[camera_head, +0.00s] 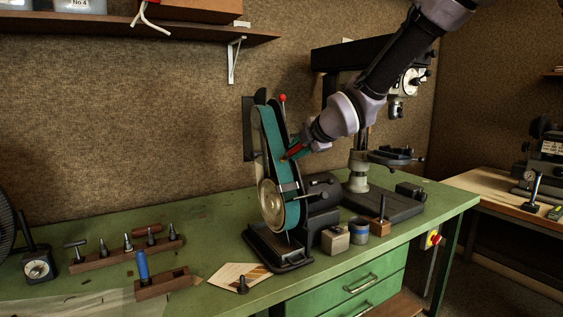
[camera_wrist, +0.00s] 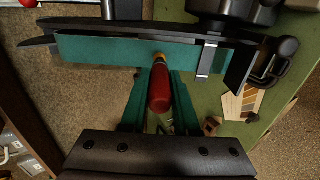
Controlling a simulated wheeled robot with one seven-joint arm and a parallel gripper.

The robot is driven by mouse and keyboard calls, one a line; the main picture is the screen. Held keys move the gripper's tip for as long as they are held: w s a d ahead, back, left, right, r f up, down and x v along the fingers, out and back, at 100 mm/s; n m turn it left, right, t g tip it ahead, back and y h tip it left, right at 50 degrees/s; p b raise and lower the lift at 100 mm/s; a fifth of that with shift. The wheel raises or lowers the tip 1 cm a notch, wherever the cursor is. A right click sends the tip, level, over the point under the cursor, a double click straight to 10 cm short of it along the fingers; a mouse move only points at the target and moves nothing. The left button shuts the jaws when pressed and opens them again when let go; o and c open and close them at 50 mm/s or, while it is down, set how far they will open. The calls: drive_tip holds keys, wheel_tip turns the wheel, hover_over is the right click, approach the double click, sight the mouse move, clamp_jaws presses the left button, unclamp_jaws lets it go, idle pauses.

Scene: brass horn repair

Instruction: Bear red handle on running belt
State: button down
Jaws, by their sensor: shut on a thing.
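The belt grinder stands on the green bench, with its upright green belt (camera_head: 273,145) facing right in the head view. The belt also spans the upper part of the wrist view (camera_wrist: 110,50). My gripper (camera_head: 291,153) is beside the belt, shut on the red handle (camera_wrist: 160,88). The handle lies lengthwise between the fingers. Its far end, with a yellowish tip, reaches the belt and appears to touch it. In the head view the handle (camera_head: 293,149) is a small red patch, partly hidden by my fingers. Whether the belt is running cannot be told from one moment.
A drill press (camera_head: 359,165) stands behind my arm to the right. A small wooden block (camera_head: 335,240) and a blue-banded tin (camera_head: 359,228) sit right of the grinder base. Tool racks (camera_head: 128,254) lie to the left. A card (camera_head: 240,275) lies in front.

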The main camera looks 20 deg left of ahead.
drive_tip(key=shift+w+a+f, duration=0.35)
drive_tip(key=shift+w+a, duration=0.05)
drive_tip(key=shift+a, duration=0.1)
idle(1.8)
idle(1.1)
drive_tip(key=v, duration=0.7)
idle(0.6)
drive_tip(key=shift+x, duration=2.5)
drive_tip(key=shift+x, duration=0.95)
